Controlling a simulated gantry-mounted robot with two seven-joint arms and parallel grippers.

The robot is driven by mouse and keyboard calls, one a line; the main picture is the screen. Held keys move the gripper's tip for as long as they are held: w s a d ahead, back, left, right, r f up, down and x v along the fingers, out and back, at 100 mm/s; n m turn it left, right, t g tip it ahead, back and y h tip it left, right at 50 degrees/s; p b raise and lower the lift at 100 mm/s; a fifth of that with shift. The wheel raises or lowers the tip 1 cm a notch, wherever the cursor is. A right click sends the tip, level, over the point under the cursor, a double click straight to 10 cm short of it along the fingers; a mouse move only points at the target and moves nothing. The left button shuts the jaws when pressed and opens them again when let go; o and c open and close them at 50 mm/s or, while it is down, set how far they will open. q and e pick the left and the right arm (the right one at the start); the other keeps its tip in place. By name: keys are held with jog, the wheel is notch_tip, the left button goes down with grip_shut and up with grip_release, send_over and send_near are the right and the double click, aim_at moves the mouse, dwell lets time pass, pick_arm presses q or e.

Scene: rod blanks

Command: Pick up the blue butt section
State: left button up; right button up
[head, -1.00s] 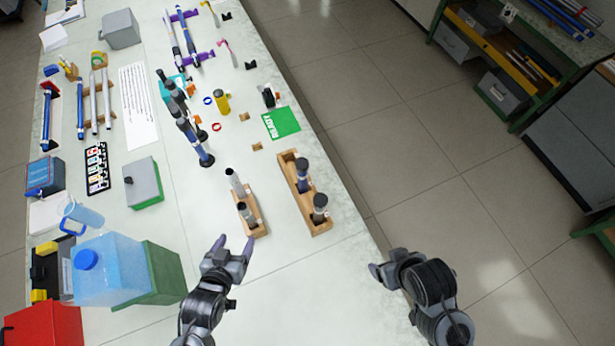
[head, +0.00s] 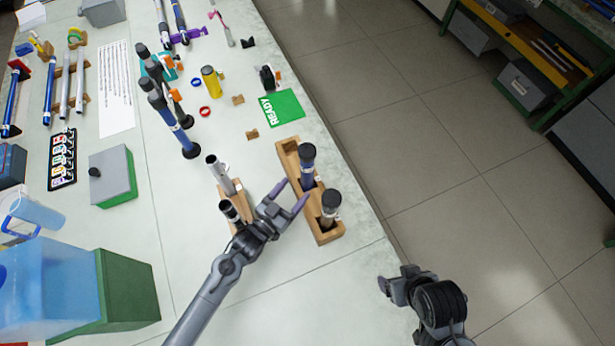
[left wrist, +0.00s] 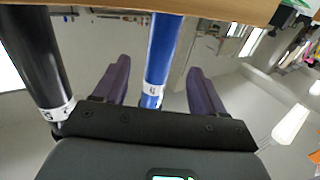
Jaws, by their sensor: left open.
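In the left wrist view the blue section (left wrist: 162,50) with a white label shows between my two fingers. My left gripper (head: 291,196) is open, its fingers pointing at the rack from the left. I cannot tell whether they touch the section. A dark grey section (head: 329,207) stands in the rack's near end; a dark tube also shows at the left of the left wrist view (left wrist: 35,55).
A smaller wooden rack with a silver tube (head: 217,172) and a black-topped tube (head: 231,212) stands just left of my left gripper. A green READY card (head: 281,107) lies behind the rack. A blue rod (head: 172,125) stands further back.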

aim_at(303, 179)
pick_arm(q)
jog(key=x, duration=0.4)
jog(key=shift+r, duration=0.1)
jog(key=x, duration=0.5)
jog(key=shift+w+d+f, duration=0.1)
jog(key=shift+w+f, duration=0.05)
jog(key=shift+f, duration=0.15)
jog(key=c, duration=1.1)
jog(key=shift+r, duration=0.1)
